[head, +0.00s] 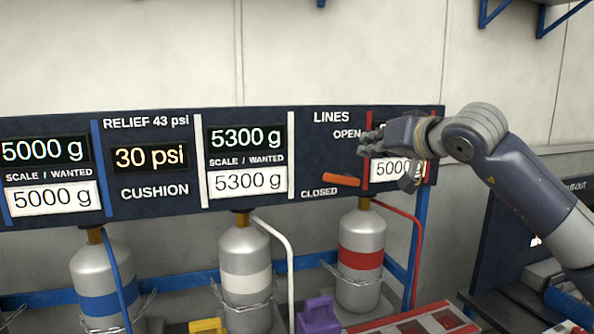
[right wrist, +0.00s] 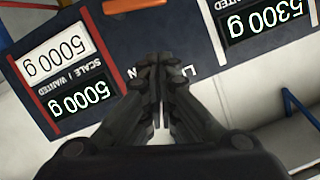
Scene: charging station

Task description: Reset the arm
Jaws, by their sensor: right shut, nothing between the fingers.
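My right arm (head: 535,190) comes in from the right in the head view. Its gripper (head: 368,143) is in front of the right part of the dark panel (head: 155,197), beside the word OPEN, and partly covers the right-hand readout. In the right wrist view the fingers (right wrist: 160,88) are together with nothing between them, over the panel. An orange lever handle (head: 342,180) lies nearly level, just below the gripper and above the word CLOSED. It also shows at the top of the right wrist view (right wrist: 128,4). I cannot tell whether the gripper touches the panel. My left gripper is not in view.
Below the panel stand a blue-banded cylinder (head: 100,286), a white-banded cylinder (head: 245,268) and a red-banded cylinder (head: 361,260). A purple block (head: 318,316) and a yellow block (head: 206,326) are in front. A blue wall bracket (head: 545,18) is at the upper right.

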